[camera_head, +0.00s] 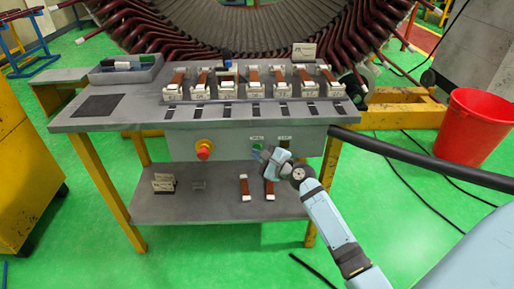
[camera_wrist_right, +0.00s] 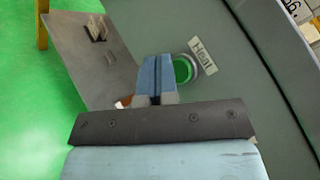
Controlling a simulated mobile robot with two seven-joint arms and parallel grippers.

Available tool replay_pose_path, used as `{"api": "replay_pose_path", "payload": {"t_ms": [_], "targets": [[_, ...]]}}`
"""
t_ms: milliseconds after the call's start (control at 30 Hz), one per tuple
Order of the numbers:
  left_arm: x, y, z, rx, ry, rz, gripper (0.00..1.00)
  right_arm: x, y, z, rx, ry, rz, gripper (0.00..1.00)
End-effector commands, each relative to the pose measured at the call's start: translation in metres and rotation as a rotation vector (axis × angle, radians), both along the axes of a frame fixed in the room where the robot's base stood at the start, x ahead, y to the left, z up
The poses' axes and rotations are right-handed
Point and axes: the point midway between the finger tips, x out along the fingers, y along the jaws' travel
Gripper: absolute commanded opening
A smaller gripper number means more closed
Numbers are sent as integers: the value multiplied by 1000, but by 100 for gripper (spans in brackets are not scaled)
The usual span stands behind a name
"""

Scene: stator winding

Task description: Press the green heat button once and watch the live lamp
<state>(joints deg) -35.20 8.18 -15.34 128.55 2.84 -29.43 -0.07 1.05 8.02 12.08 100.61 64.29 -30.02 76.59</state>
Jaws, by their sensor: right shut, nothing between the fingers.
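The green heat button (camera_head: 257,147) is on the front panel of the grey bench. In the right wrist view the green button (camera_wrist_right: 182,69) sits in a grey ring next to a label reading "Heat". My right gripper (camera_head: 266,155) is in front of the panel, just below and right of the button. In the right wrist view its blue fingers (camera_wrist_right: 157,70) are shut and empty, beside the button's left edge. I cannot tell whether they touch the panel. A second label (camera_head: 285,137) sits right of the button; the live lamp cannot be made out clearly. My left gripper is not in view.
A red stop knob (camera_head: 204,149) sticks out left on the panel. Several red-brown bars in holders stand on the bench top (camera_head: 140,106). The lower shelf (camera_head: 215,207) holds small parts. A red bucket (camera_head: 468,130) stands at the right, and a black cable crosses nearby.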

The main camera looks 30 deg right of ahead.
Motion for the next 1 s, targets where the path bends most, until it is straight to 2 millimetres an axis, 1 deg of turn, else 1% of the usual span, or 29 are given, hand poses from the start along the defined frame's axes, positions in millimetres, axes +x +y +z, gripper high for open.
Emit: {"api": "replay_pose_path", "payload": {"t_ms": [167,433,1000], "targets": [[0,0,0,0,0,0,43,1,-1,0,0,0,0,0],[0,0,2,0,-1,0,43,8,-5,0,0,0,0,0],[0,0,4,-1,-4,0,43,10,-6,0,0,0,0,0]]}}
